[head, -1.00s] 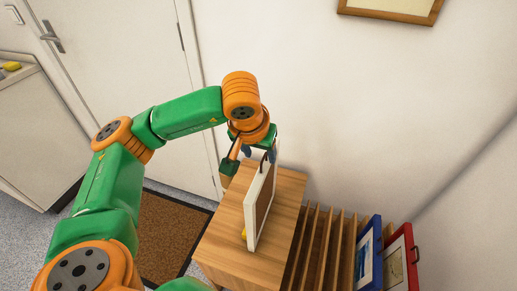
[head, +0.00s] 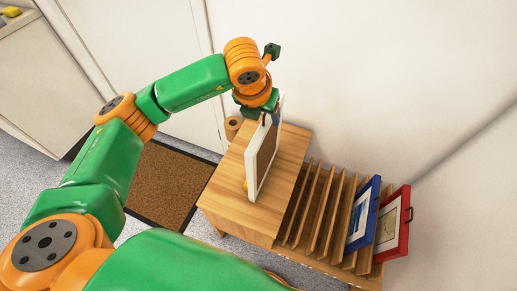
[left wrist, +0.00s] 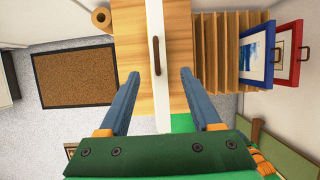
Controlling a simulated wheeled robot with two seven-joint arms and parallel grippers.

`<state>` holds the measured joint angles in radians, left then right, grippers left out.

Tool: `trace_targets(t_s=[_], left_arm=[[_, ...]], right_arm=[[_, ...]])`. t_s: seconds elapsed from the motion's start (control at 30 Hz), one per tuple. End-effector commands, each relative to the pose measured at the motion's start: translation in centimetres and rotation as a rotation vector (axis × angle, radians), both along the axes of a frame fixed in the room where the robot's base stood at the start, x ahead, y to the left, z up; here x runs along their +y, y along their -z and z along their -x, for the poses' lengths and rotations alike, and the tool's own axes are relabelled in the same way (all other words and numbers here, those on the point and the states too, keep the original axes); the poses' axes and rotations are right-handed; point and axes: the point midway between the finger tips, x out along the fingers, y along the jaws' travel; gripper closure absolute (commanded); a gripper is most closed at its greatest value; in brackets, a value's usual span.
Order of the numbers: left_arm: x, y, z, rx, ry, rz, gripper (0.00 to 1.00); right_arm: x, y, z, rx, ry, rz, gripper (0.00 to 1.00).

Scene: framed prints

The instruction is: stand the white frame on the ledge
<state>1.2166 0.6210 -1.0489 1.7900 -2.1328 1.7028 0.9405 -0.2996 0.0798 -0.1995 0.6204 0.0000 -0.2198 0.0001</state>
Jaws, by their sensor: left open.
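The white frame (head: 252,172) stands upright on the wooden cabinet top (head: 232,190), with its brown panel facing right. In the left wrist view its thin white top edge (left wrist: 154,20) runs away from me, with a dark handle (left wrist: 156,55) on it. My left gripper (head: 263,116) is above the frame's top edge. In the left wrist view its two blue fingers (left wrist: 160,73) are spread apart, one on each side of the frame and handle. My right gripper is not in view. I cannot tell which surface is the ledge.
A slatted wooden rack (head: 317,208) to the right holds a blue frame (head: 363,215) and a red frame (head: 391,225). A brown mat (head: 170,182) lies on the floor.

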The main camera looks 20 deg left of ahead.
Motion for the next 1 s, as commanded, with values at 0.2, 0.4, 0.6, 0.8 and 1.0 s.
trace_targets(t_s=[0.2,0.4,0.6,0.8,1.0], left_arm=[[0.2,2.8,-2.2,0.006,-0.002,-0.002,0.35],[0.2,5.3,-3.3,0.001,0.002,-0.002,0.35],[0.2,5.4,-3.3,0.0,0.003,-0.002,0.43],[0.2,5.4,-3.3,0.0,0.003,-0.002,0.97],[0.2,5.4,-3.3,0.0,0.003,-0.002,1.0]], right_arm=[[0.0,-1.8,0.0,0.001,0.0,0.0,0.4],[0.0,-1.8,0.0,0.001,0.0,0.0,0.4],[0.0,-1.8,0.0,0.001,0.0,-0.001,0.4],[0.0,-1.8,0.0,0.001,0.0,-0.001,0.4],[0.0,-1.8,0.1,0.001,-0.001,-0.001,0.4]])
